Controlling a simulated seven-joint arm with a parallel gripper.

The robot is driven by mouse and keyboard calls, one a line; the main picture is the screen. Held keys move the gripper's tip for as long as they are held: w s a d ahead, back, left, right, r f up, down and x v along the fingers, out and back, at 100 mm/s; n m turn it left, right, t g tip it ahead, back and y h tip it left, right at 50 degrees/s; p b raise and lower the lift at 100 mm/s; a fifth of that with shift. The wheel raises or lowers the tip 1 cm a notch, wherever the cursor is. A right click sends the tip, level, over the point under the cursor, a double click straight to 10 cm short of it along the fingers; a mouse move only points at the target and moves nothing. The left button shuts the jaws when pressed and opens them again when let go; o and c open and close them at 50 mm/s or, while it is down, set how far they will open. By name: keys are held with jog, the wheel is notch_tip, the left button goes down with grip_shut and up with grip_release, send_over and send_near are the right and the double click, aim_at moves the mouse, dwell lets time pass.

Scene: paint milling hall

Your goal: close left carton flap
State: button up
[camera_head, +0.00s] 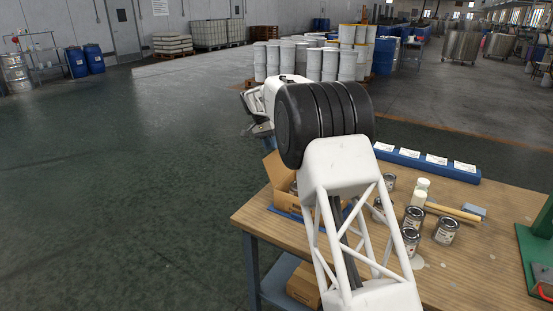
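An open cardboard carton (286,200) stands at the left edge of the wooden table, largely hidden behind my arm. One brown flap (274,170) stands up at its left far side. A can shows partly inside it. The carton's other flaps are hidden or unclear. My gripper (262,136) is small and dark beyond my black joint, up and to the left of the carton in the picture. It appears apart from the flap. Its fingers are too small and partly covered to tell open from shut.
Several cans (446,231), white bottles (420,194) and a wooden-handled tool (452,211) stand or lie on the table (480,265) right of my arm. A blue rack (425,163) with white cards lines the far edge. Floor left of the table is clear.

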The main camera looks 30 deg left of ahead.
aim_at(277, 157)
jog(key=shift+x, duration=3)
grip_shut()
